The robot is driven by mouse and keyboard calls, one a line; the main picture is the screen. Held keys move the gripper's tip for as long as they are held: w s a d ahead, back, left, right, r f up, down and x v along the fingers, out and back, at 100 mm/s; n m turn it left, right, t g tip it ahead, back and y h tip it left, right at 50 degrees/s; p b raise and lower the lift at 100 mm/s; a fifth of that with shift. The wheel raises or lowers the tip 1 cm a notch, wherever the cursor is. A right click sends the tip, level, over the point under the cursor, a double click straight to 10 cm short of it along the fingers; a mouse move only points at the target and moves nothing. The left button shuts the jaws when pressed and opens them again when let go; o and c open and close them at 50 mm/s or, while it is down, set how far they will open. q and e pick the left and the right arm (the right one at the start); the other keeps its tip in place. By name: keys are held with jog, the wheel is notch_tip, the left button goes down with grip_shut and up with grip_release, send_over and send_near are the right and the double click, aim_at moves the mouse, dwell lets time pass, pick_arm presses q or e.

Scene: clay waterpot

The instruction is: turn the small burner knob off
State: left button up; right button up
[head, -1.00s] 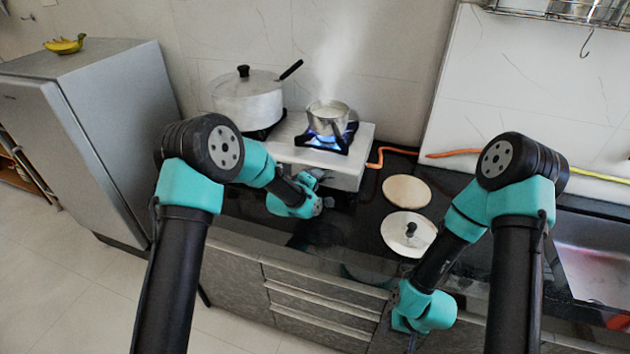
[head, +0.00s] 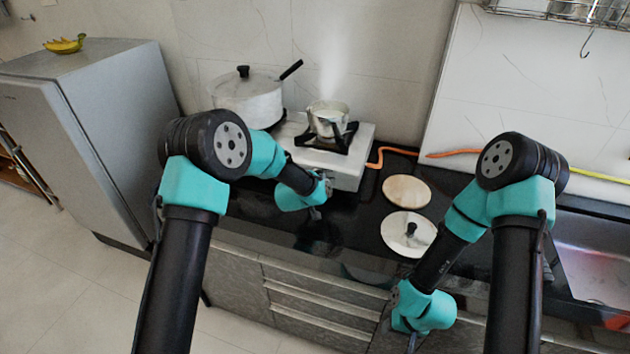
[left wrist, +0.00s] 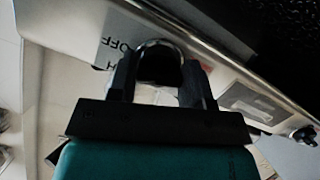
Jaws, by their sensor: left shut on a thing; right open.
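The white two-burner stove (head: 340,172) stands on the black counter. A small metal pot (head: 327,117) sits on its right, small burner, and no flame shows under it. My left gripper (head: 322,190) is at the stove's front face. In the left wrist view its fingers (left wrist: 160,72) are shut on a dark round knob with a shiny rim, the small burner knob (left wrist: 160,62), beside an "OFF" label (left wrist: 118,32). My right gripper (head: 410,322) is open and low at the counter's front edge, its fingers hard to see.
A large white pan (head: 247,100) with a dark handle is on the left burner. Another knob (left wrist: 303,136) is at the panel's far end. A wooden board (head: 407,191) and a white lid (head: 408,234) lie on the counter. An orange hose (head: 383,153) runs behind.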

pick_arm(q)
jog(key=m+y, duration=0.1)
jog(key=m, duration=0.2)
dwell(0.5)
jog(key=o, duration=0.9)
jog(key=v, duration=1.7)
jog(key=shift+s, duration=0.3)
